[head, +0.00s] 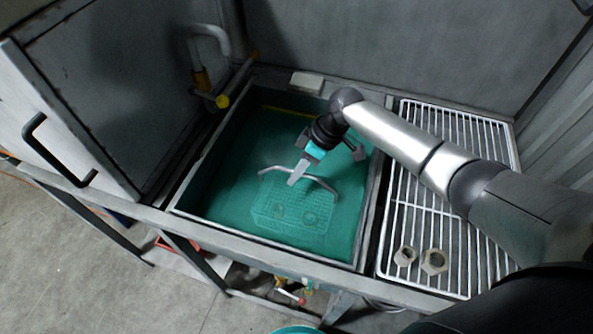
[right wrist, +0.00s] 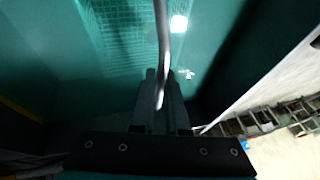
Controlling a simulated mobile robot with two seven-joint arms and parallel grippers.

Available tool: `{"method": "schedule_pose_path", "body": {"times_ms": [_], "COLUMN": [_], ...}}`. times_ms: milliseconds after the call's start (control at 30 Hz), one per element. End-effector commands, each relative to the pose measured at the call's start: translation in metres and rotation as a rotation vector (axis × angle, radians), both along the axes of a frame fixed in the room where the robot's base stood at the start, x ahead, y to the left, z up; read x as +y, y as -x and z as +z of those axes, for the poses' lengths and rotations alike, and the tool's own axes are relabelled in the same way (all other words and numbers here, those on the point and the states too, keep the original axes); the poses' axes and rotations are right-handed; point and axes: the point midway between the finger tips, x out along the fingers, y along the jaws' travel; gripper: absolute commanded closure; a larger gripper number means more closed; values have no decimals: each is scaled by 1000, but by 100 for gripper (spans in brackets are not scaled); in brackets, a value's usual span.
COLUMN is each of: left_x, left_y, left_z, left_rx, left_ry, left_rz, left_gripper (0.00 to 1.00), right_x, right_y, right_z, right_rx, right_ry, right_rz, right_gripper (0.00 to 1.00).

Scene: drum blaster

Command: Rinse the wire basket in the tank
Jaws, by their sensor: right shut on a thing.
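The wire basket (head: 290,208) sits under the surface of the green liquid in the tank (head: 193,172), with a few round parts faintly visible inside it. Its bent metal handle (head: 325,184) rises above the liquid. My right gripper (head: 298,174) is over the tank and shut on the handle. In the right wrist view the handle bar (right wrist: 162,50) runs between the fingers of the right gripper (right wrist: 160,85), and the basket mesh (right wrist: 125,25) shows through the liquid. My left gripper is not in view.
A wire drain rack (head: 408,220) stands right of the tank, with two metal nuts (head: 434,262) on it. A grey panel with a black handle (head: 52,150) stands at left. A pipe with a yellow end (head: 222,101) is at the tank's back left corner.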

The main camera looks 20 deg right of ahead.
Motion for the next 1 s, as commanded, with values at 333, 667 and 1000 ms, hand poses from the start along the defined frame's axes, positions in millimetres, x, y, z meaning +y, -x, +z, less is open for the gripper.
{"method": "schedule_pose_path", "body": {"times_ms": [333,667,1000], "left_x": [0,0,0], "left_y": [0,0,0], "left_z": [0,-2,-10], "left_rx": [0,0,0], "left_ry": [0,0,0], "left_rz": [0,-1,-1], "left_gripper": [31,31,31], "right_x": [1,1,1], "right_y": [-2,-2,-2], "right_z": [2,0,-11], "right_rx": [-5,-5,-5], "right_ry": [-5,-5,-5], "right_rz": [0,0,0], "right_gripper": [100,100,100]}}
